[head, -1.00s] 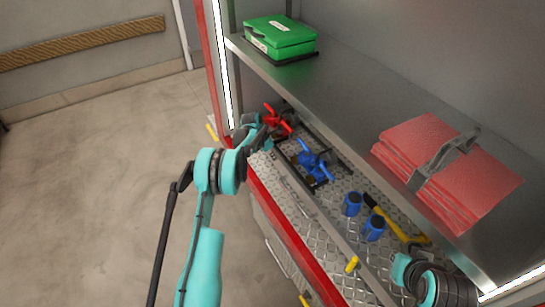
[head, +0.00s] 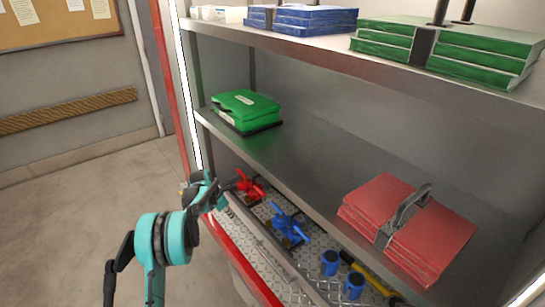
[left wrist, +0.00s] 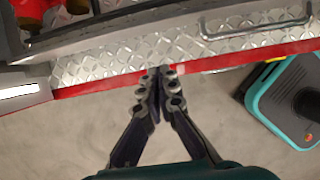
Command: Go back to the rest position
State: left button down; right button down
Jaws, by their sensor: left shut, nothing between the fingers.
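My left arm comes in from the lower left in the head view. Its gripper (head: 212,190) is at the left front edge of the lower shelf, near the red valve piece. In the left wrist view the left gripper (left wrist: 160,74) is shut with nothing between its fingers. It points at the red-edged front of the diamond-plate shelf (left wrist: 105,68), above the floor. My right gripper is not in view.
A red valve piece (head: 250,186), a blue valve piece (head: 288,226) and blue cylinders (head: 330,262) stand on the lower shelf. A green case (head: 246,106) and a red folded stack (head: 405,222) lie on the shelf above. Floor (head: 75,215) at the left is clear.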

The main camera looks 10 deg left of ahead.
pick_arm(q)
jog(key=s+d+r+m+y, duration=0.1)
jog(key=s+d+r+m, duration=0.3)
jog(key=s+r, duration=0.25)
jog(key=s+d+r+m+t, duration=0.1)
jog(key=s+d+r+m, duration=0.2)
jog(key=s+r+m, duration=0.3)
jog(key=s+d+r+m+y, duration=0.1)
jog(key=s+d+r+m, duration=0.25)
jog(key=r, duration=0.45)
jog(key=s+d+f+m+t, duration=0.1)
jog(key=s+d+m, duration=0.1)
jog(key=s+m, duration=0.5)
jog(key=s+d+f+m+t, duration=0.1)
jog(key=s+d+m, duration=0.2)
jog(key=s+m, duration=0.4)
jog(key=s, duration=0.8)
jog(key=shift+s+d+f+t+y, duration=0.15)
jog(key=shift+s+d+t+y, duration=0.05)
jog(key=shift+s+t+y, duration=0.2)
jog(key=shift+a, duration=0.1)
